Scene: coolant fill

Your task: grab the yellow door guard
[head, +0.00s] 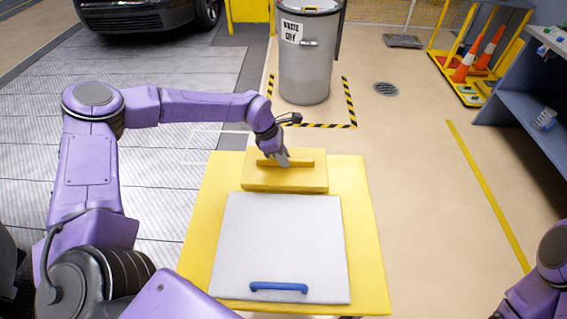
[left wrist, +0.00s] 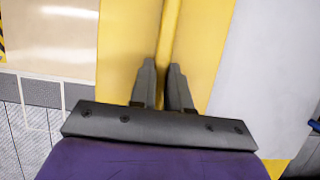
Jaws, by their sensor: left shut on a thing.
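The yellow door guard (head: 258,181) is a flat block with a raised bar along its top. It lies at the far end of a yellow surface (head: 362,220), just beyond a pale grey panel (head: 280,235). My left gripper (head: 283,160) reaches down onto it and is shut on the raised bar. In the left wrist view the bar (left wrist: 170,28) runs between the two dark fingers (left wrist: 163,80), which hide part of it. I cannot tell any gap under the guard. My right gripper is out of view.
The grey panel has a blue handle (head: 279,287) at its near edge. A grey waste bin (head: 306,65) stands beyond, inside striped floor tape. A yellow rack with orange cones (head: 465,68) and a blue shelf (head: 525,110) are at right. Floor right of the yellow surface is clear.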

